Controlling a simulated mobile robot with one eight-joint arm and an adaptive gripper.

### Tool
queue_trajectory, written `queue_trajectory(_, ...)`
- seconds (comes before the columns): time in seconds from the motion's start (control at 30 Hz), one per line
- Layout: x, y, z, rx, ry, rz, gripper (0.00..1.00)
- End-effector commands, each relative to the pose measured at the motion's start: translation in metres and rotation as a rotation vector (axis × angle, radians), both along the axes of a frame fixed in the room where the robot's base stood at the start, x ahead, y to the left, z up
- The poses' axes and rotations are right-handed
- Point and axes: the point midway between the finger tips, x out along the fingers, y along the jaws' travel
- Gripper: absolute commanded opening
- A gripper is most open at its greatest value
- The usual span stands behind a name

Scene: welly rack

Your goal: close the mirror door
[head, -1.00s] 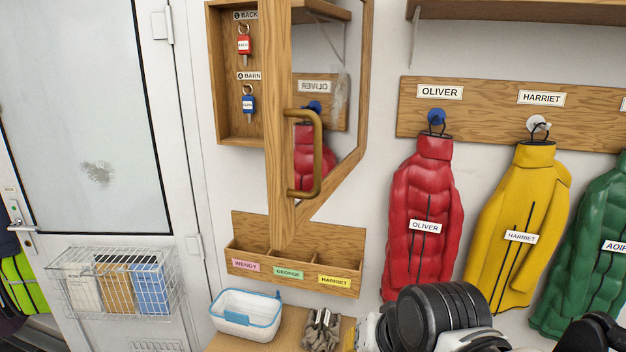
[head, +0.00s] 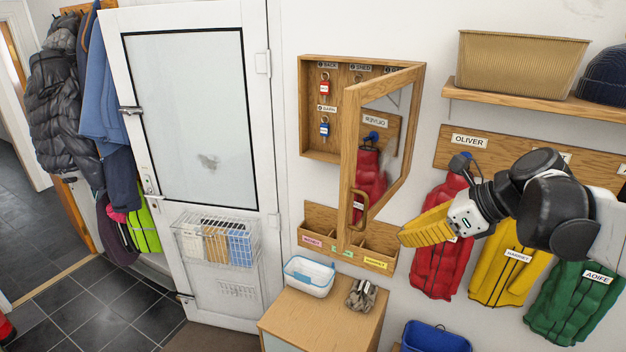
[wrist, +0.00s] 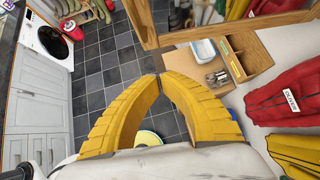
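The mirror door (head: 348,165) of the wooden wall cabinet (head: 304,110) stands open in the head view, swung outward from the cabinet's right side. Its glass reflects a red coat and a name label. A brass-coloured handle (head: 359,207) sits low near its free edge. My gripper (head: 403,238), with yellow fingers, is to the right of the handle and slightly lower, apparently apart from it. In the wrist view my gripper (wrist: 160,76) has its fingertips together with nothing between them. The door's wooden frame (wrist: 140,22) shows at the top there.
Keys hang inside the cabinet. A wooden letter holder (head: 318,243) is below it. A bench (head: 300,318) carries a white-blue tub (head: 310,277) and gloves (head: 361,294). Red (head: 435,265), yellow and green coats hang at right, close to my arm. A shelf (head: 500,104) is above.

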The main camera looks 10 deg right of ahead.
Motion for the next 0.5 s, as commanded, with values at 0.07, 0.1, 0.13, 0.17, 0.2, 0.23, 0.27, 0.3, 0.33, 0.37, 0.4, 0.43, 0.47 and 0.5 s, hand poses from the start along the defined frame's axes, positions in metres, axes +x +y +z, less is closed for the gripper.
queue_trajectory(0.07,0.007,0.008,-0.01,-0.001,-0.001,0.004,0.0)
queue_trajectory(0.1,0.01,0.012,-0.015,-0.002,-0.001,0.005,0.0)
queue_trajectory(0.13,0.014,0.015,-0.02,-0.002,0.0,0.006,0.0)
queue_trajectory(0.17,0.017,0.019,-0.024,-0.002,-0.001,0.005,0.0)
queue_trajectory(0.2,0.021,0.023,-0.031,-0.003,-0.001,0.006,0.0)
queue_trajectory(0.23,0.024,0.027,-0.036,-0.003,-0.001,0.007,0.0)
queue_trajectory(0.27,0.027,0.03,-0.04,-0.003,-0.001,0.006,0.0)
queue_trajectory(0.3,0.032,0.035,-0.046,-0.004,-0.002,0.006,0.0)
queue_trajectory(0.33,0.035,0.038,-0.051,-0.004,-0.001,0.006,0.0)
queue_trajectory(0.37,0.038,0.041,-0.055,-0.004,-0.001,0.006,0.0)
queue_trajectory(0.4,0.042,0.045,-0.061,-0.003,-0.001,0.006,0.0)
queue_trajectory(0.43,0.044,0.048,-0.065,-0.004,-0.002,0.006,0.0)
queue_trajectory(0.47,0.048,0.052,-0.062,-0.005,-0.002,0.006,0.0)
queue_trajectory(0.5,0.053,0.057,-0.061,-0.004,-0.001,0.006,0.0)
